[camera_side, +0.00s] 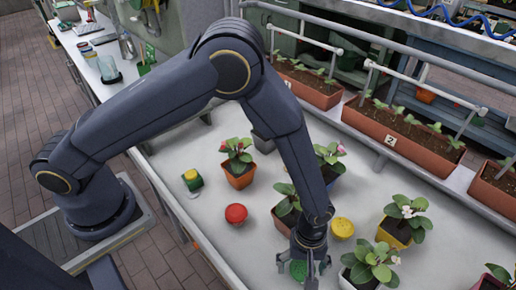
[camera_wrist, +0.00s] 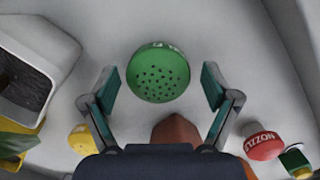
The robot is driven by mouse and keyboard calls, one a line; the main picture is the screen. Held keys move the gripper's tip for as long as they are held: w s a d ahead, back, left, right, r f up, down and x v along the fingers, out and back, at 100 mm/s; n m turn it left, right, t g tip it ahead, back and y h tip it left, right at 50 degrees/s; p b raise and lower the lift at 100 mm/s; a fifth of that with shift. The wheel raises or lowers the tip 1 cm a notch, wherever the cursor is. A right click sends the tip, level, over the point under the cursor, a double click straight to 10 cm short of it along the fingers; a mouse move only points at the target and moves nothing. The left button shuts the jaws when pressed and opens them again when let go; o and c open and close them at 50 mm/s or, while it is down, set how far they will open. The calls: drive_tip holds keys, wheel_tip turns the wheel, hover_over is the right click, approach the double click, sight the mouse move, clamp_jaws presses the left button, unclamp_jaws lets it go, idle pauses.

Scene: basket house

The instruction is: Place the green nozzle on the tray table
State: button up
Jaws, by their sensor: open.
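The green nozzle (camera_wrist: 158,74) is a round green cap with small dark holes. In the wrist view it lies on the pale tray table between and just beyond my open fingers, with gaps on both sides. My gripper (camera_wrist: 160,88) is open and empty, pointing down. In the side view my gripper (camera_side: 302,270) is low at the front of the tray table (camera_side: 200,150), and the green nozzle (camera_side: 299,268) shows partly behind its fingers.
A red nozzle (camera_side: 236,214) and a yellow nozzle (camera_side: 342,228) lie on the table. A small green-and-yellow item (camera_side: 192,179) stands farther left. Several potted plants stand close by, including a white-potted one (camera_side: 368,265) just right of my gripper.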

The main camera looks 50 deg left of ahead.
wheel_tip(320, 180, up, 11)
drive_tip(key=w+a+r+m+t+h, duration=0.1)
drive_tip(key=w+a+r+m+t, duration=0.25)
drive_tip(key=a+r, duration=1.15)
drive_tip(key=s+a+r+m+t+y, duration=0.1)
drive_tip(key=s+a+r+m, duration=0.1)
drive_tip(key=s+a+r, duration=0.2)
drive_tip(key=s+a+r+m+t+y, duration=0.1)
drive_tip(key=s+a+r, duration=0.4)
drive_tip(key=a, duration=0.6)
drive_tip(key=s+m+t, duration=0.1)
drive_tip(key=s+m, duration=0.1)
drive_tip(key=shift+s+r, duration=0.2)
drive_tip(key=shift+s, duration=0.1)
